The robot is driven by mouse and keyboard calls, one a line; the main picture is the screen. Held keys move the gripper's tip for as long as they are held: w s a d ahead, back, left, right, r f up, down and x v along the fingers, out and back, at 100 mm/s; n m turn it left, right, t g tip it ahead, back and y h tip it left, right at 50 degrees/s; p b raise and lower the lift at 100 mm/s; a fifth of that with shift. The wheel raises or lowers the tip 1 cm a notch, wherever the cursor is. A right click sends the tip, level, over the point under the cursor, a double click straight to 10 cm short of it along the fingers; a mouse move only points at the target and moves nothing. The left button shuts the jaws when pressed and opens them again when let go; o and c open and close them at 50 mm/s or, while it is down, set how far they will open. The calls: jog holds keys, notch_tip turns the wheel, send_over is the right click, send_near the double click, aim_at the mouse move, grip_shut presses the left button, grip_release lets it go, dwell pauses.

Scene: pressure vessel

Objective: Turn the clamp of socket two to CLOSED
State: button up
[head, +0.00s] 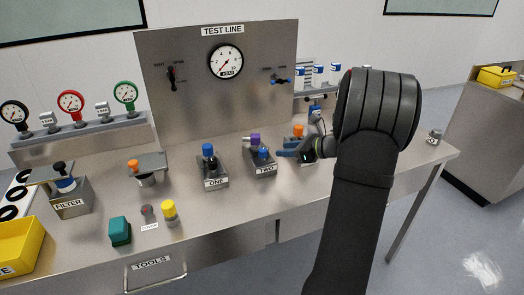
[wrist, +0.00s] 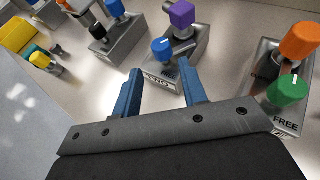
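Socket two (head: 262,170) is a grey block labelled TWO, right of socket one on the bench. It carries a purple-topped part (head: 254,139) and a blue clamp knob (head: 264,153). In the wrist view, the purple top (wrist: 182,14) is at the upper middle, and the blue knob (wrist: 162,48) with a pale mark is just beyond my fingertips. I cannot read whether the clamp is open or closed. My gripper (wrist: 160,70) is open, its blue fingers apart with nothing between them. In the head view my gripper (head: 286,153) is just right of socket two.
Socket one (head: 213,175) with a blue top stands left of socket two. A FREE-labelled block (wrist: 287,125) with orange and green knobs stands close on the right. The TEST LINE panel (head: 215,90) rises behind. The front bench strip is mostly clear.

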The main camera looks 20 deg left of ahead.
aim_at(263, 149)
jog(key=x, duration=1)
jog(key=shift+w+a+f, duration=0.1)
jog(key=shift+a, duration=0.2)
jog(key=c, duration=0.7)
jog(key=n+g, duration=0.3)
jog(key=g, duration=0.1)
jog(key=shift+n, duration=0.3)
jog(key=shift+d+n+g+h, duration=0.1)
jog(key=shift+n+g+h, duration=0.7)
jog(key=shift+n+g, duration=1.1)
jog(key=shift+g, duration=0.4)
